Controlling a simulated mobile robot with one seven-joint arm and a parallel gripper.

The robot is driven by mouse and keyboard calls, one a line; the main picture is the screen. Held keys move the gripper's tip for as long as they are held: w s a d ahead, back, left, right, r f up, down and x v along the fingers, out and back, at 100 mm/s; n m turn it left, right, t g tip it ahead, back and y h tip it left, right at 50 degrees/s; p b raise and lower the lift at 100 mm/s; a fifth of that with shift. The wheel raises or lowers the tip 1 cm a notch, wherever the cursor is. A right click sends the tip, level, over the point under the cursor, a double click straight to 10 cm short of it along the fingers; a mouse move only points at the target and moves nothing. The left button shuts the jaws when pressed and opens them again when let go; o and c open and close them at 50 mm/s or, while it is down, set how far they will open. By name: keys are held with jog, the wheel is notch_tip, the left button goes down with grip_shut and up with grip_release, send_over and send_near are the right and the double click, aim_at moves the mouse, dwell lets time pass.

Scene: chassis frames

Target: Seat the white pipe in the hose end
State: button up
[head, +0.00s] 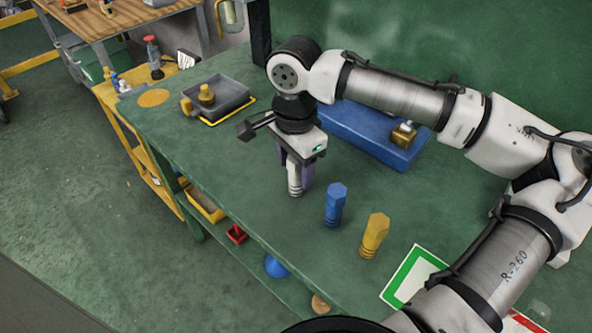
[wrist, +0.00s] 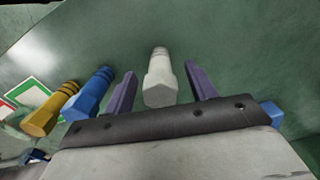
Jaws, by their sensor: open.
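The white pipe (head: 295,180) stands upright on the green table, below my gripper (head: 296,170). It has a hexagonal head and ribs at its lower end. In the wrist view the white pipe (wrist: 160,82) is between the two purple fingers of my gripper (wrist: 160,72). The fingers are open, with a gap on each side of the pipe. No part is plainly a hose end. A brass fitting (head: 404,134) sits on a blue block (head: 365,136), and a yellow-brown fitting (head: 206,94) stands in a grey tray (head: 232,88); I cannot tell whether either is it.
A blue pipe (head: 335,204) and a yellow pipe (head: 375,236) stand to the right of the white one, nearer the front. The table's left front edge is close. Table is clear between tray and white pipe.

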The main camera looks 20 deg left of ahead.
jog(key=c, duration=1.1)
jog(key=shift+c, duration=0.4)
jog(key=shift+r, duration=0.1)
